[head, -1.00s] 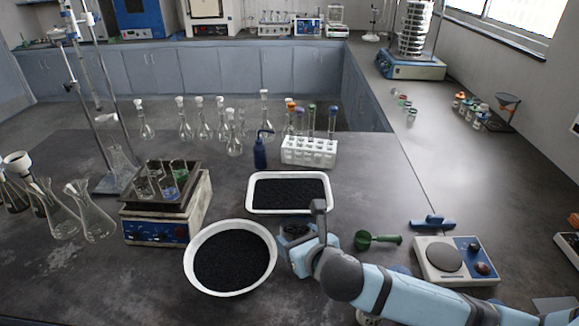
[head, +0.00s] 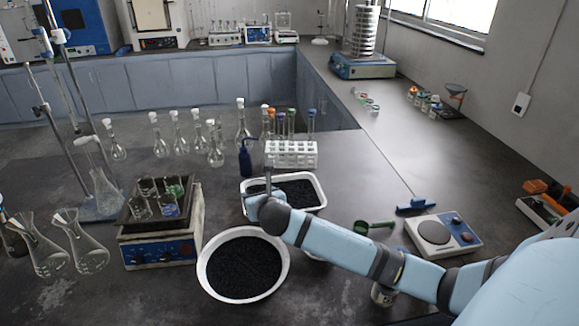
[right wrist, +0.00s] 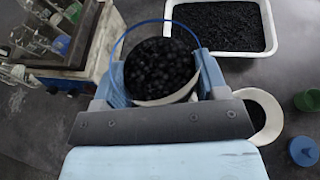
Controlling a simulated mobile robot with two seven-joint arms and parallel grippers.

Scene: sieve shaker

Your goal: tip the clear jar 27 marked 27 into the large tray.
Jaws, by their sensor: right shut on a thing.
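The clear jar (right wrist: 160,72) shows in the right wrist view, filled with dark granules, its rim a thin blue ring. No number is readable on it. My right gripper (right wrist: 160,92) is shut on the jar, one finger on each side. In the head view my right gripper (head: 264,197) is over the near left part of the rectangular white tray (head: 322,196), which holds black granules; the jar is not discernible there. The tray (right wrist: 272,40) is up and right of the jar in the right wrist view. My left gripper is not in view.
A round white bowl (head: 286,270) of black granules lies nearer, left of my right arm. A hotplate with beakers (head: 160,250) stands left. A test-tube rack (head: 291,155) stands behind the tray.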

